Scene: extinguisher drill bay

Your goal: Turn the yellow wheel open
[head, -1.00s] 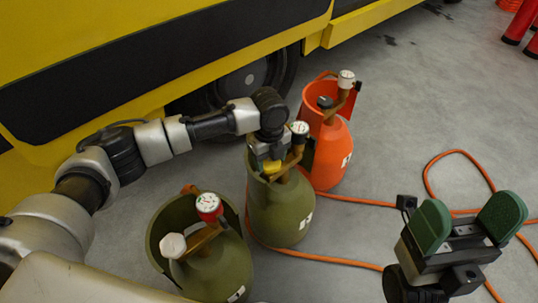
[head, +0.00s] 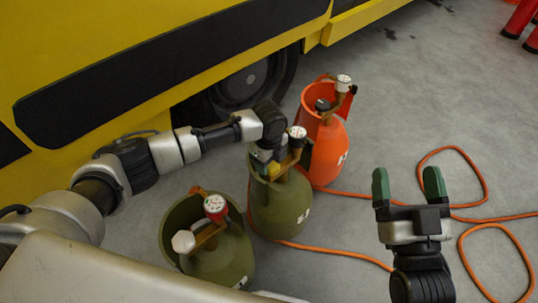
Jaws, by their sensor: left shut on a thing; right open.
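The middle green cylinder (head: 280,208) stands upright between two other cylinders. It has a brass valve with a white-faced gauge (head: 297,133) inside its collar. My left gripper (head: 267,158) reaches down into this collar from the upper left and is shut on the yellow wheel (head: 273,171) at the valve. The wheel is mostly hidden by the gripper, so I cannot tell how far it is turned. My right gripper (head: 408,184), with green finger pads, is open and empty over the floor at the right, well apart from the cylinders.
An orange cylinder (head: 325,150) with a dark wheel stands just behind. A yellow vehicle (head: 160,45) stands behind. An orange hose (head: 470,228) lies on the otherwise open floor at right.

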